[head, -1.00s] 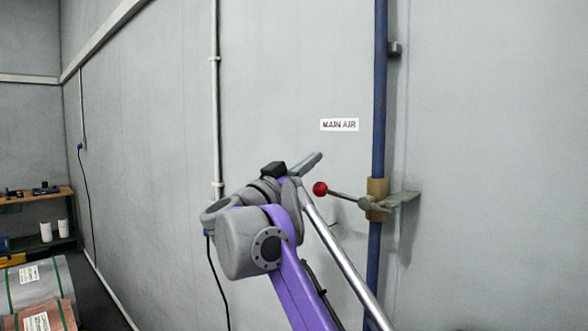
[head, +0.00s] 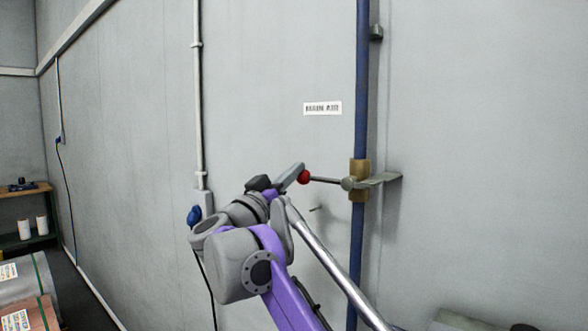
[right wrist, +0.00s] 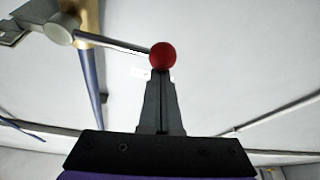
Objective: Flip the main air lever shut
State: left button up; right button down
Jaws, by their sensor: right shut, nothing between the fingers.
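The main air lever is a thin metal rod (head: 325,180) with a red ball knob (head: 303,176). It reaches left from a brass valve body (head: 359,168) on a blue vertical pipe, nearly level with the knob slightly higher. My right gripper (head: 296,171) is shut and empty. Its tip is at the knob's upper left and appears to touch it. In the right wrist view the knob (right wrist: 162,56) sits right at the ends of the closed fingers (right wrist: 160,76), with the rod running up-left to the valve. My left gripper is not in view.
A "MAIN AIR" label (head: 322,108) is on the grey wall above the lever. A white conduit (head: 198,100) with a blue plug (head: 194,215) runs down the wall at left. A shelf (head: 28,220) and foil rolls (head: 25,285) stand far left.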

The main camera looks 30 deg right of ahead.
jog(key=shift+f+g, duration=0.25)
jog(key=shift+g, duration=0.05)
jog(key=b+v, duration=0.1)
jog(key=v, duration=1)
jog(key=shift+r+b, duration=0.2)
jog(key=shift+b, duration=0.2)
jog(key=w+a+f+n+t+y, duration=0.4)
jog(key=a+f+n+t+y, duration=0.45)
jog(key=y, duration=0.65)
jog(key=s+a+f+n+g+y, duration=0.1)
jog(key=s+f+n+y, duration=0.15)
jog(key=f, duration=0.55)
jog(key=s+a+f+n+g+y, duration=0.15)
jog(key=f+y, duration=0.25)
jog(key=f, duration=0.4)
jog(key=s+d+f+m+g, duration=0.1)
jog(key=s+d+f+g, duration=0.1)
jog(key=s+f, duration=0.6)
jog(key=s+d+f+m+g+h, duration=0.1)
jog(key=s+f+g, duration=0.4)
jog(key=f, duration=0.8)
jog(key=s+d+f+m+g, duration=0.1)
jog(key=s+d+f+g, duration=0.2)
jog(key=s+f, duration=0.7)
jog(key=shift+s+d+f+g+h, duration=0.3)
jog(key=shift+s+d, duration=0.25)
jog(key=shift+s, duration=0.3)
jog(key=shift+d, duration=0.1)
